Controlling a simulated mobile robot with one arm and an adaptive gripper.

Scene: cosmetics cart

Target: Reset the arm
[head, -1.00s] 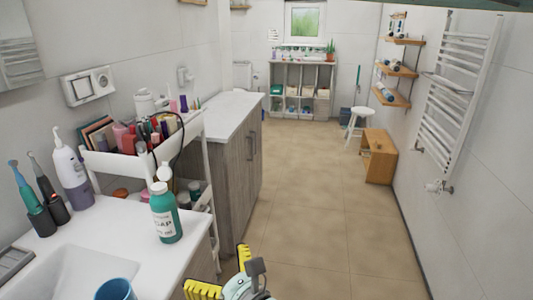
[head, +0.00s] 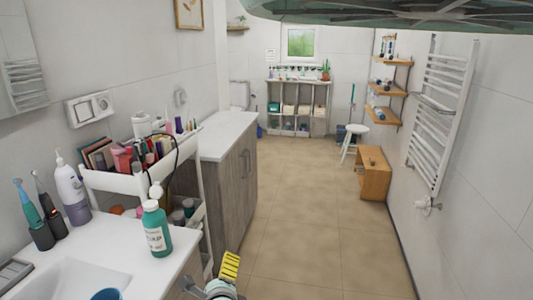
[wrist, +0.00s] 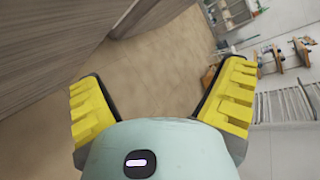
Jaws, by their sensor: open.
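My gripper (wrist: 162,108) is open and empty in the wrist view, its two yellow-padded fingers spread apart with bare tile floor between them. Nothing touches the fingers.
A white cart (head: 112,181) full of cosmetics stands at the left, beside a sink counter (head: 105,240) with a green soap bottle (head: 157,230). A wooden stool (head: 375,175) and towel radiator (head: 440,115) stand at the right. The middle floor (head: 305,205) is clear.

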